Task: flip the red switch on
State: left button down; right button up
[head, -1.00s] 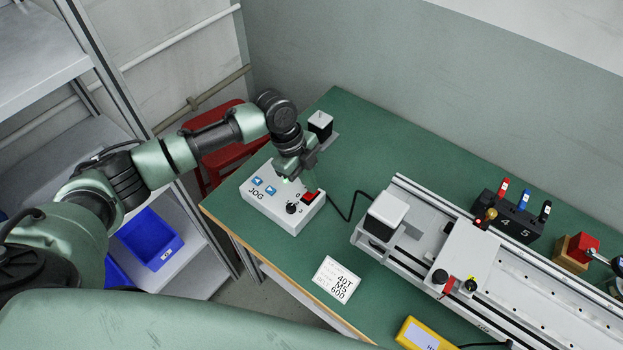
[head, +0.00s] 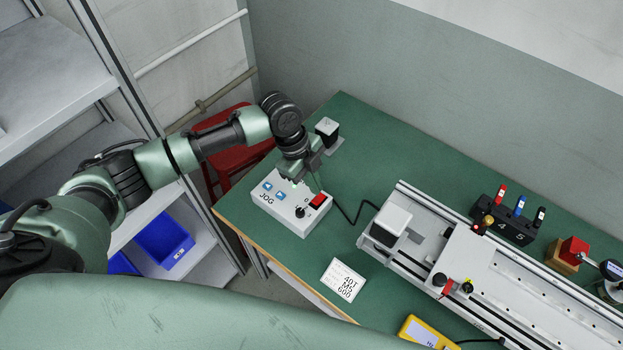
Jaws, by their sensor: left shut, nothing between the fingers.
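The red switch (head: 318,200) sits on the right end of the white JOG control box (head: 277,215), which lies near the left edge of the green table. The box also carries two blue buttons and a black knob (head: 300,212). My left gripper (head: 315,188) is shut and empty, pointing down just behind the red switch. I cannot tell whether the fingertips touch it. The switch's top is in plain view. My right gripper is not in view.
A gantry rail (head: 520,270) with a white motor block (head: 391,222) fills the table's right side. A black cable runs from the box to it. A white card (head: 343,280) and a yellow meter (head: 424,333) lie in front.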

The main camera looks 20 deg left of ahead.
pick_arm(q)
jog(key=w+b+v, duration=0.1)
jog(key=b+v, duration=0.1)
jog(key=v, duration=0.7)
jog(key=shift+w+r, duration=0.25)
jog(key=shift+r, duration=0.1)
jog(key=shift+d, duration=0.2)
